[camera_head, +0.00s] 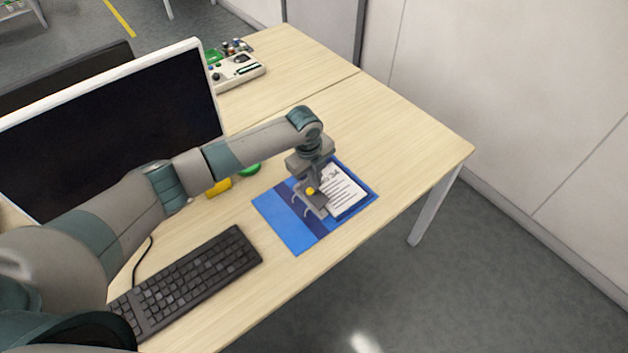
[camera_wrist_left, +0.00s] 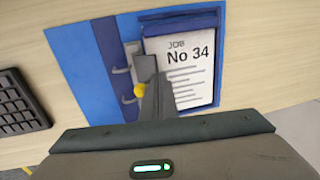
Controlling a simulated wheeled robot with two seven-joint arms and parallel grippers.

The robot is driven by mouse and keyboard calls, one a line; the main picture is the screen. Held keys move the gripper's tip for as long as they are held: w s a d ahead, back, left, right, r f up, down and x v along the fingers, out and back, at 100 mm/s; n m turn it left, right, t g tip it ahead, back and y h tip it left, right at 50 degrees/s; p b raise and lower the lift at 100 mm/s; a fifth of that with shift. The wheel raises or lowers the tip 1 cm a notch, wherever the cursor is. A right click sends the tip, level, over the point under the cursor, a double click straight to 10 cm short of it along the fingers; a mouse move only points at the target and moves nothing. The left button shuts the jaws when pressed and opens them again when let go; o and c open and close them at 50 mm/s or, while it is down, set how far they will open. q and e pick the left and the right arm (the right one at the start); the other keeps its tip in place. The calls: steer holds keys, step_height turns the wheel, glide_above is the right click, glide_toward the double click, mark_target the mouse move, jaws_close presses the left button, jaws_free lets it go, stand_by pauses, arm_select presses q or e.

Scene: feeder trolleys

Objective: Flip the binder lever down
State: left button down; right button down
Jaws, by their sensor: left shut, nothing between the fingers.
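An open blue binder (camera_head: 285,220) lies on the desk, and it also fills the upper part of the left wrist view (camera_wrist_left: 75,65). A white sheet (camera_head: 344,190) marked "JOB No 34" (camera_wrist_left: 190,75) lies on its right side. Metal rings (camera_wrist_left: 124,71) run along the dark spine strip. A yellow knob (camera_wrist_left: 139,90), likely the lever's tip, shows beside my fingers, and also in the head view (camera_head: 310,191). The rest of the lever is mostly hidden, so its angle is unclear. My left gripper (camera_head: 320,208) is shut and empty, pointing down over the spine, close to the knob (camera_wrist_left: 148,68).
A black keyboard (camera_head: 190,280) lies left of the binder, and a monitor (camera_head: 115,125) stands behind it. Yellow (camera_head: 219,187) and green (camera_head: 250,169) items sit behind my arm. A device (camera_head: 238,70) is on the far desk. The desk is clear right of the binder.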

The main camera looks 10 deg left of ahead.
arm_select(q)
steer(key=shift+w+d+f+g+y, duration=0.15)
steer(key=shift+w+d+g+y, duration=0.1)
steer(key=shift+g+y, duration=0.15)
steer(key=shift+w+d+f+g+y+b, duration=0.25)
steer(key=shift+g+y+b, duration=0.25)
steer(key=shift+g+b, duration=0.15)
arm_select(e)
steer(key=shift+w+a+f, duration=0.1)
steer(key=shift+a+f, duration=0.05)
steer(key=shift+f, duration=0.55)
arm_select(q)
steer(key=shift+w+d+f+b, duration=0.1)
steer(key=shift+w+f+b, duration=0.15)
steer(key=shift+f+b, duration=0.25)
arm_select(e)
steer(key=shift+d+f, duration=0.2)
steer(key=shift+f, duration=0.35)
arm_select(q)
steer(key=shift+w+d+f+b, duration=0.1)
steer(key=shift+w+d+b, duration=0.1)
steer(key=shift+b, duration=0.15)
arm_select(e)
steer(key=shift+f, duration=0.25)
steer(key=shift+w, duration=0.1)
steer(key=shift+r, duration=0.1)
